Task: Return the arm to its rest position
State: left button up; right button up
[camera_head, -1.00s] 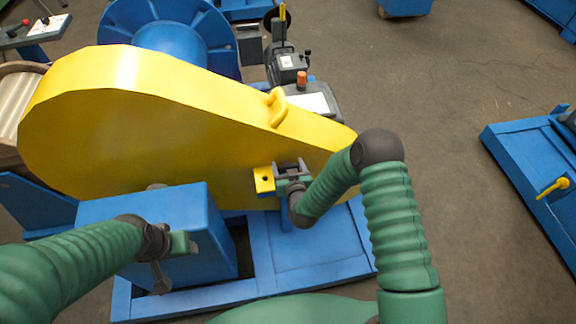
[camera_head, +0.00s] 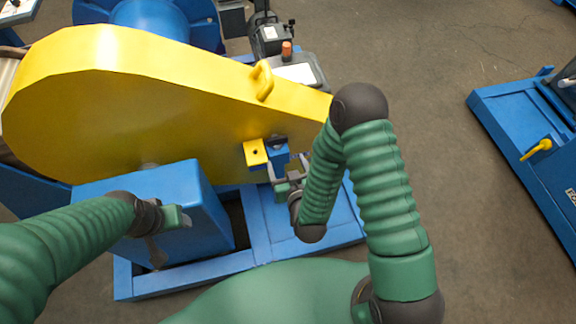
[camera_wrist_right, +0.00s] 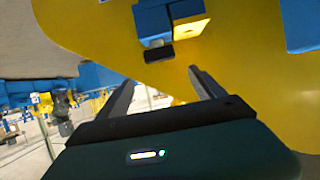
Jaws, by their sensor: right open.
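My right gripper (camera_head: 283,182) is open and empty, just in front of and below a latch block at the lower edge of the yellow chain guard (camera_head: 150,95). The block has a yellow part (camera_head: 256,152), a blue part (camera_head: 275,155) and a dark handle (camera_head: 278,140). In the right wrist view, my two dark fingers (camera_wrist_right: 160,90) stand apart with nothing between them, and the dark handle (camera_wrist_right: 159,54) is beyond their tips. My left gripper (camera_head: 168,244) is low beside a blue box (camera_head: 190,190); its jaws are too unclear to judge.
A yellow lifting handle (camera_head: 263,80) sticks up from the guard. The blue base frame (camera_head: 310,225) lies below my right arm. Behind the guard is a dark motor unit (camera_head: 270,35). Another blue frame (camera_head: 520,130) stands at the far right, with clear floor (camera_head: 430,110) between.

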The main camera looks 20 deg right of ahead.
jog(key=shift+v, duration=1)
notch_tip(320, 180, up, 8)
jog(key=d+n+g+y+p, duration=0.1)
jog(key=d+g+p, duration=0.1)
jog(key=g+p, duration=0.3)
jog(key=s+d+r+g+p, duration=0.4)
jog(key=s+r, duration=0.5)
jog(key=s, duration=0.3)
jog(key=shift+d+r+m+g+h, duration=0.4)
jog(key=shift+d+g, duration=0.45)
jog(key=shift+g, duration=0.05)
